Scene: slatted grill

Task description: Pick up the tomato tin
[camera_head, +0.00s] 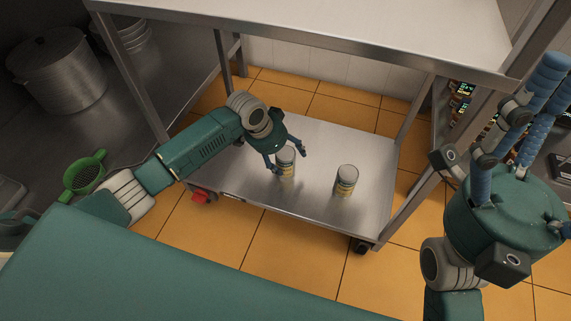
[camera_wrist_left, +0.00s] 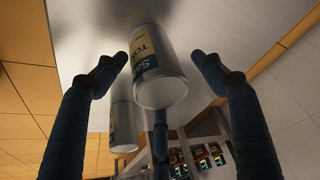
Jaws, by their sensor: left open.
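Two tins stand upright on the lower shelf (camera_head: 310,200) of a steel cart. In the left wrist view, the nearer tin (camera_wrist_left: 158,68) has a cream and yellow label starting "TO", so it appears to be the tomato tin. This tin (camera_head: 287,172) is the left one in the head view. My left gripper (camera_head: 288,160) is open, with its fingers spread around this tin; I cannot tell whether any finger touches it. The other tin (camera_head: 346,181) stands apart to the right and also shows in the left wrist view (camera_wrist_left: 123,127). My right gripper (camera_head: 512,110) is raised at the far right, away from both tins.
The cart's upper shelf (camera_head: 330,28) and legs (camera_head: 412,115) frame the space around my left arm. A large pot (camera_head: 62,75) and a green strainer (camera_head: 84,174) are on the left counter. The lower shelf is otherwise clear.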

